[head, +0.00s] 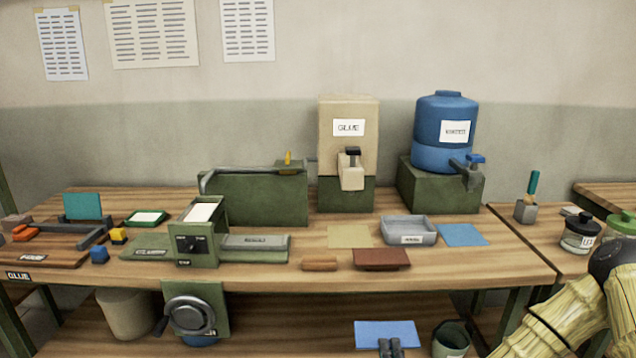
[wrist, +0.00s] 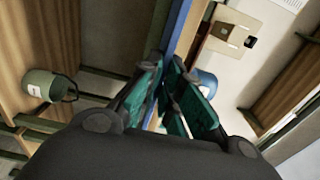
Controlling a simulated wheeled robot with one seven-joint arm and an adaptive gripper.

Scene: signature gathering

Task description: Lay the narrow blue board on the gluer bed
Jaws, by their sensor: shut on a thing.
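A blue board (head: 385,333) shows in the head view in front of the table's front edge, low in the picture. My gripper (head: 390,346) is at its near edge and shut on it. In the wrist view the board (wrist: 178,28) is a thin blue strip between the green finger pads of my gripper (wrist: 170,78). The green gluer machine (head: 196,256) with a dark dial stands on the table, up and left of the board. A flat grey labelled bed (head: 255,241) extends from its right side. The bed looks bare. The board is apart from it.
A brown block (head: 381,259), a small brown bar (head: 320,264) and a grey tray (head: 408,231) stand near the table's front middle. A tan sheet (head: 349,236) and a blue sheet (head: 462,235) lie flat. A crank wheel (head: 190,315) hangs below the front edge. A bucket (head: 452,338) stands below.

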